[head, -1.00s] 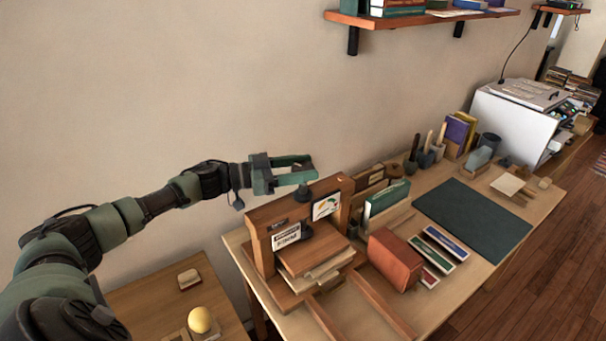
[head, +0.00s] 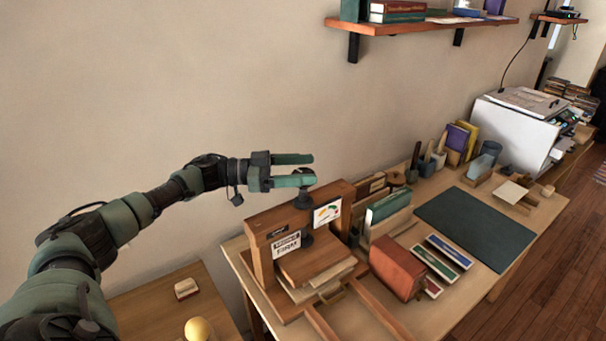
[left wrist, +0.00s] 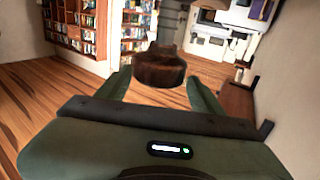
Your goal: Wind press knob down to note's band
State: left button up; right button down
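The wooden press (head: 258,262) stands at the table's left end. Its dark knob (head: 304,199) sits on top of the crossbeam; in the left wrist view a dark brown round top (left wrist: 158,68) shows between my fingers. My left gripper (head: 303,169) is open at the knob, one finger on each side; I cannot tell whether they touch it. A white note (head: 286,243) on the beam reads "FIRM". A card with a coloured gauge (head: 327,213) is beside it; its pointer is too small to read. The pressing board (head: 312,262) is below the beam, above a stack.
A red-brown box (head: 397,268), a green book (head: 388,204) and a dark mat (head: 476,228) lie right of the press. A side table with a yellow ball (head: 199,329) is at lower left. A shelf (head: 430,22) hangs above; the wall between is clear.

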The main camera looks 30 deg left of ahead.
pick_arm(q)
jog(key=shift+s+d+f, duration=0.1)
jog(key=shift+d+f, duration=0.05)
jog(key=shift+f, duration=0.1)
jog(key=shift+s+a+f, duration=0.2)
jog(key=shift+a, duration=0.15)
jog(key=b+v, duration=0.2)
jog(key=v, duration=0.5)
jog(key=shift+r+b, duration=0.35)
jog(key=shift+b, duration=0.05)
jog(key=shift+d, duration=0.1)
